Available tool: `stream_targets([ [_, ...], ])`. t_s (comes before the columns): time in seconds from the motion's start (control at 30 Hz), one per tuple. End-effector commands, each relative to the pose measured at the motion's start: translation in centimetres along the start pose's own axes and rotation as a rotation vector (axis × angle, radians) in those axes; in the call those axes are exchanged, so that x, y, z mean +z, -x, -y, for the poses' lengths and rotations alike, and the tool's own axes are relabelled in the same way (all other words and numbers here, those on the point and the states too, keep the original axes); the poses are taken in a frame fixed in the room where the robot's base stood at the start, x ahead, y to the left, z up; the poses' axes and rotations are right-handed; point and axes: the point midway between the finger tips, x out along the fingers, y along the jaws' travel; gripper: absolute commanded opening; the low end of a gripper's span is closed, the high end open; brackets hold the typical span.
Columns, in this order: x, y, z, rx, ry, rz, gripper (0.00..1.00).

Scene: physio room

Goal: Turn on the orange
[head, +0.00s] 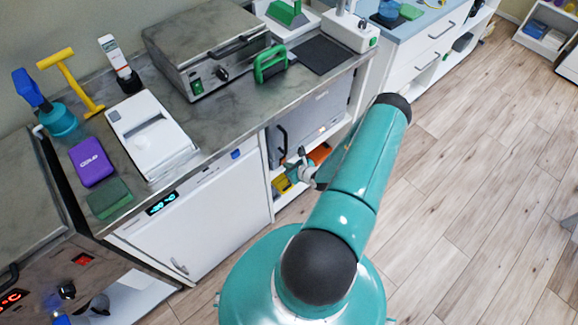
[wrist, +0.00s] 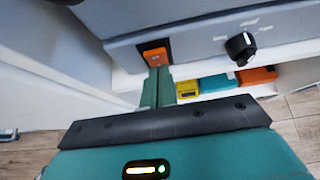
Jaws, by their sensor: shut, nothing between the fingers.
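An orange rocker switch (wrist: 155,57) sits on the front panel of a grey appliance (wrist: 195,35), left of a black knob (wrist: 240,47). My gripper (wrist: 159,71) is shut and empty. Its fingertips are at the lower edge of the switch in the wrist view and cover part of it; I cannot tell if they touch. In the head view, the grey appliance (head: 318,112) stands on a shelf under the counter, and my gripper (head: 302,160) is in front of its lower part. The switch cannot be made out there.
Yellow (wrist: 187,89), teal (wrist: 218,86) and orange (wrist: 257,75) boxes lie on the shelf below the appliance. A white fridge (head: 205,220) stands to the left. A grey-lidded machine (head: 205,45) is on the counter above. The wooden floor (head: 470,200) at right is clear.

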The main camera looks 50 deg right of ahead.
Motion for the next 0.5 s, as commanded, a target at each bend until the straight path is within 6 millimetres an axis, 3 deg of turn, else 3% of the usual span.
stream_targets([
  [0.5,1.6,0.8,0.1,-0.001,0.002,0.006,0.0],
])
